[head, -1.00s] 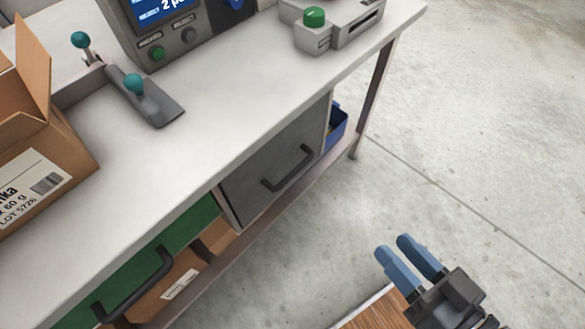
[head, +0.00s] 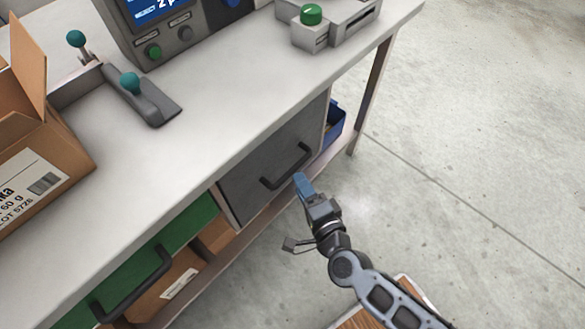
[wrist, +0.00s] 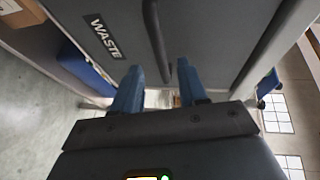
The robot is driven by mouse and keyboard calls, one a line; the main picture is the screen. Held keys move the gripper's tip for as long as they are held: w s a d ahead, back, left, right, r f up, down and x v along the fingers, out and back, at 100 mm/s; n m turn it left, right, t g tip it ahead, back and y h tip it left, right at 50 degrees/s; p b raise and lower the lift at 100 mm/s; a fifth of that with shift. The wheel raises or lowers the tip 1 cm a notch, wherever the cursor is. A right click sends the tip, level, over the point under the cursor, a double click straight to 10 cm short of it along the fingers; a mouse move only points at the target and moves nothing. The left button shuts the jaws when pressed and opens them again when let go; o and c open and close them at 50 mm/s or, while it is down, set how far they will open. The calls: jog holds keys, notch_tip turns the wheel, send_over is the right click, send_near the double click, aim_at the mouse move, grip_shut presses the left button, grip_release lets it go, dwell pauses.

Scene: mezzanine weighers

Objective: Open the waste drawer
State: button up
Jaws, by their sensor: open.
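The waste drawer (head: 265,150) is a dark grey front under the white worktop, and it appears closed. Its black bar handle (head: 287,168) shows in the head view. In the wrist view the drawer front (wrist: 215,35) carries a WASTE label (wrist: 103,37), and the handle (wrist: 156,40) runs up the picture between the finger lines. My gripper (head: 301,184) is open with blue fingers, just in front of the handle's lower side. In the wrist view my gripper (wrist: 157,88) shows nothing held. Whether the fingertips reach around the handle is unclear.
A green drawer (head: 140,270) with a black handle is at lower left. A blue bin (head: 335,125) sits right of the waste drawer. The worktop (head: 215,100) overhangs the drawers and holds a cardboard box (head: 45,140). Open concrete floor (head: 470,130) lies to the right.

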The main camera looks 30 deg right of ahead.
aim_at(292, 169)
jog(key=x, duration=0.6)
jog(key=shift+w, duration=0.15)
grip_shut()
dwell(0.4)
